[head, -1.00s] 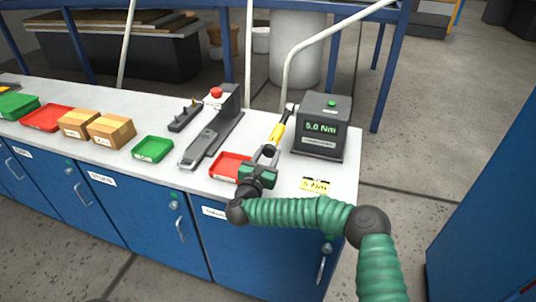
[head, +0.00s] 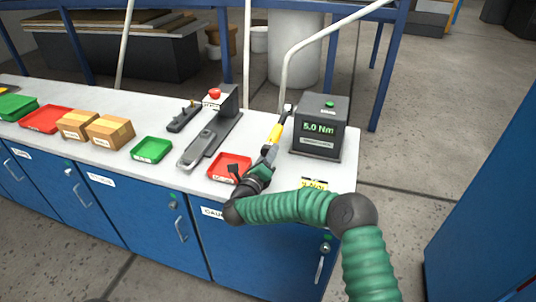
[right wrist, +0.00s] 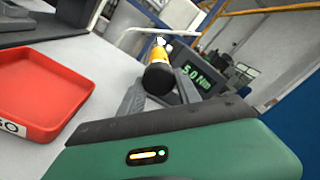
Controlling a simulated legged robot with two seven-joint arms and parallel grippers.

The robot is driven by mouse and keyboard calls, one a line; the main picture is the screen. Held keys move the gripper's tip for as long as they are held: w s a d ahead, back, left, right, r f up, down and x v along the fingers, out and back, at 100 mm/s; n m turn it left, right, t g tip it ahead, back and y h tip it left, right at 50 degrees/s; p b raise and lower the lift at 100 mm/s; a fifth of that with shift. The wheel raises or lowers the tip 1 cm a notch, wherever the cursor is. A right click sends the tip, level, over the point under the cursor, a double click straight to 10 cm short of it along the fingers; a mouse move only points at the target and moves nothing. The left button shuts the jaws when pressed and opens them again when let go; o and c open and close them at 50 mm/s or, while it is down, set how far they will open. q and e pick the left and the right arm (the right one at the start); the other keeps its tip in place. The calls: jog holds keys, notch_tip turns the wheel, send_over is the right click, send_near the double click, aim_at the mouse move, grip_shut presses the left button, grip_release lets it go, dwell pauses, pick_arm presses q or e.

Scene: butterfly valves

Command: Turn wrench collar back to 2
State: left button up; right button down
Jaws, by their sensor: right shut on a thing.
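The torque wrench (head: 275,133), with a yellow band and dark ends, leans at the left side of a dark tester box (head: 318,128). The box display reads 5.0 Nm. My right gripper (head: 267,153) is shut on the wrench's near end. In the right wrist view, the wrench's black round end (right wrist: 158,78) sits between the two grey fingers, with the yellow part behind it. I cannot read any collar marks. A yellow card (head: 314,184) lies in front of the box, partly hidden by my arm. My left gripper is not in view.
A red tray (head: 228,160) lies just left of my gripper, partly covered by it. A grey clamp-like tool (head: 200,147), a green tray (head: 152,149) and cardboard boxes (head: 110,131) stand further left. The bench's right edge is just beyond the tester.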

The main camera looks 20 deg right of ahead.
jog(key=n, duration=0.6)
jog(key=shift+r+p, duration=0.15)
jog(key=shift+p, duration=0.15)
jog(key=n, duration=0.6)
jog(key=shift+a+p, duration=0.1)
jog(key=shift+p, duration=0.2)
jog(key=n, duration=0.3)
jog(key=n+p, duration=0.1)
jog(key=n, duration=0.2)
jog(key=shift+a+t+h, duration=0.1)
jog(key=shift+t+h, duration=0.2)
jog(key=n+p, duration=0.1)
jog(key=n, duration=0.5)
